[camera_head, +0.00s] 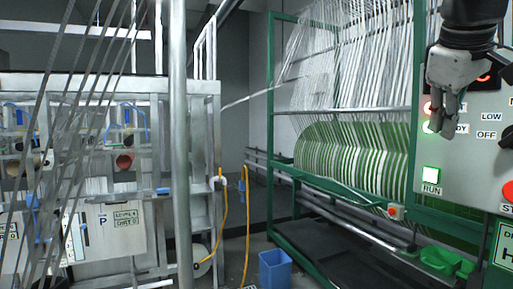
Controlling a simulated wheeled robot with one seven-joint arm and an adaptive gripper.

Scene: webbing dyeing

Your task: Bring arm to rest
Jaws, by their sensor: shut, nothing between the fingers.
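My gripper (443,128) hangs at the upper right, fingers pointing down, in front of the left part of a grey control panel (461,188). Its fingers are together with nothing seen between them. It covers part of the panel's labels and lights. I cannot tell whether the fingertips touch the panel. Labels LOW and OFF and a black knob (507,137) show to the right, with a red button (508,190) at the edge.
A green frame (271,130) with white webbing strands and a green-striped roll (345,150) stands behind. A metal post (179,150) and slanting strands cross the left, before a machine. A blue bin (274,269) and green trays (440,259) sit low. Yellow hoses (247,225) hang mid-left.

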